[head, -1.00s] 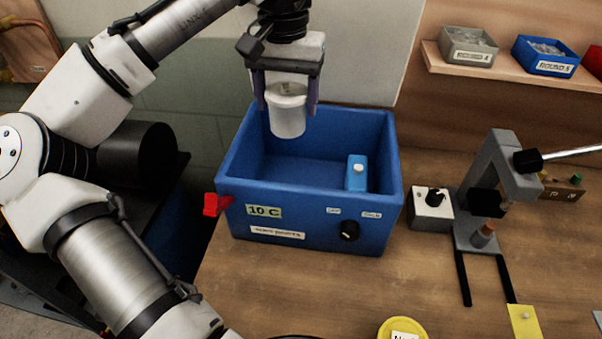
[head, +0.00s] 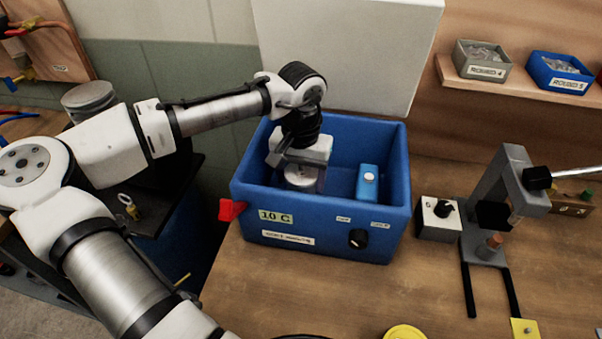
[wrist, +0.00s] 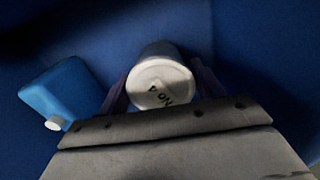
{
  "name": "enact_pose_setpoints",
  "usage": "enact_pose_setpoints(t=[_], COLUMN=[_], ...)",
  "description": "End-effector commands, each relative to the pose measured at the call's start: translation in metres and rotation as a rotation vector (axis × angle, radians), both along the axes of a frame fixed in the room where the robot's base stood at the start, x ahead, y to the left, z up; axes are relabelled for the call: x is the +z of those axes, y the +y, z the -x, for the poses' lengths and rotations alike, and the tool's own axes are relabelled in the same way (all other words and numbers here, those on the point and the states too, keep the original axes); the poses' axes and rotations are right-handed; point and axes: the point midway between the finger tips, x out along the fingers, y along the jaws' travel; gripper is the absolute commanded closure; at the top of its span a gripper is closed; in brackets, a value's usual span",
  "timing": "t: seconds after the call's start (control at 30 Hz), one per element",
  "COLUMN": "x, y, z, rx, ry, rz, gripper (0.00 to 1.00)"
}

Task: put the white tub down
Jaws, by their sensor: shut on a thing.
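The white tub (wrist: 160,82) is between the two fingers of my gripper (wrist: 160,90) in the wrist view, its labelled lid facing the camera. In the head view my gripper (head: 302,176) is down inside the blue box (head: 330,222) marked "10 C", on its left side. The tub (head: 301,176) shows only in part there, below the gripper. My gripper is shut on it. The tub's bottom is hidden, so I cannot tell whether it touches the box floor.
A red lever (head: 230,210) sticks out at the box's front left. A grey press (head: 500,205) stands to the right. Bare wooden bench (head: 300,285) lies in front.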

Motion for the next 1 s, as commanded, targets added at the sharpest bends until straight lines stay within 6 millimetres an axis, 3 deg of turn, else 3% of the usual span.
enact_pose_setpoints(t=[0.3, 0.33, 0.5, 0.87, 1.0], x=[-0.003, -0.003, -0.002, 0.003, 0.024], y=[0.0, 0.0, 0.0, 0.0, 0.0], z=[0.0, 0.0, 0.0, 0.0, -0.001], rx=[0.0, 0.0, 0.0, 0.001, 0.002], ry=[0.0, 0.0, 0.0, -0.001, -0.004], rz=[0.001, 0.001, 0.0, -0.001, 0.001], gripper=[0.62, 0.31, 0.11, 0.11, 0.11])
